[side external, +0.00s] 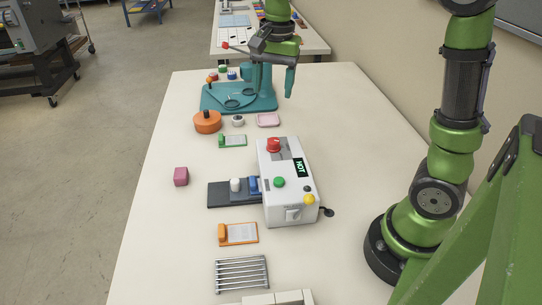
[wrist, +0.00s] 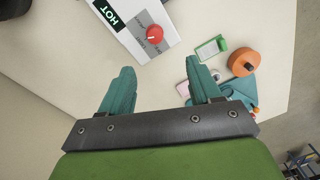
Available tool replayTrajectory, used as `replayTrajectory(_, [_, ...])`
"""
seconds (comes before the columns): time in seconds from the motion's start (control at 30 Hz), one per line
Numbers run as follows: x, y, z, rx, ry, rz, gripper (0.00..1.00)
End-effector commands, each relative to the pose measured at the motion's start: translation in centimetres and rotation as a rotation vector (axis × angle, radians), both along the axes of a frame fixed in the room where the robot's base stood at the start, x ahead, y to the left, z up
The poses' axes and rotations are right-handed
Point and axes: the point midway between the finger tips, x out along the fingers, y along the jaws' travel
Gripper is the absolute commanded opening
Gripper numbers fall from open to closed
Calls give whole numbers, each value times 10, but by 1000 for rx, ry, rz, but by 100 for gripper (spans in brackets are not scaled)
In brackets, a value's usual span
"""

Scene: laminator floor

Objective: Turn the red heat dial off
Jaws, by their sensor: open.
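The red heat dial (side external: 273,145) sits on a grey plate at the far end of the white laminator (side external: 288,205). In the wrist view the dial (wrist: 154,32) lies beyond my fingertips, clear of them, with small lettering around it. The lit display (side external: 299,168) beside it reads HOT in green; it also shows in the wrist view (wrist: 114,16). My gripper (side external: 276,88) is above the table, behind the dial in the side view. In the wrist view its teal fingers (wrist: 160,68) are spread apart with nothing between them. The dial's exact setting is hard to read.
The laminator also carries a green button (side external: 279,182), a yellow knob (side external: 309,199) and a blue block (side external: 253,183). An orange round object (side external: 207,122) and a teal stand (side external: 225,99) are behind it. A pink cube (side external: 181,177) lies left. The table's left front is clear.

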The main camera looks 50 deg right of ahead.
Motion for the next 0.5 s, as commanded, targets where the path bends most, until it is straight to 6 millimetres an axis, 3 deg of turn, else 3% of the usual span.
replayTrajectory(0.07, [9, -7, 8, -12, 36, -148, 63])
replayTrajectory(0.2, [3, -6, 18, -6, 64, -298, 63])
replayTrajectory(0.37, [2, -6, 7, -3, 71, -319, 63])
replayTrajectory(0.5, [1, -6, -18, -1, 72, -317, 63])
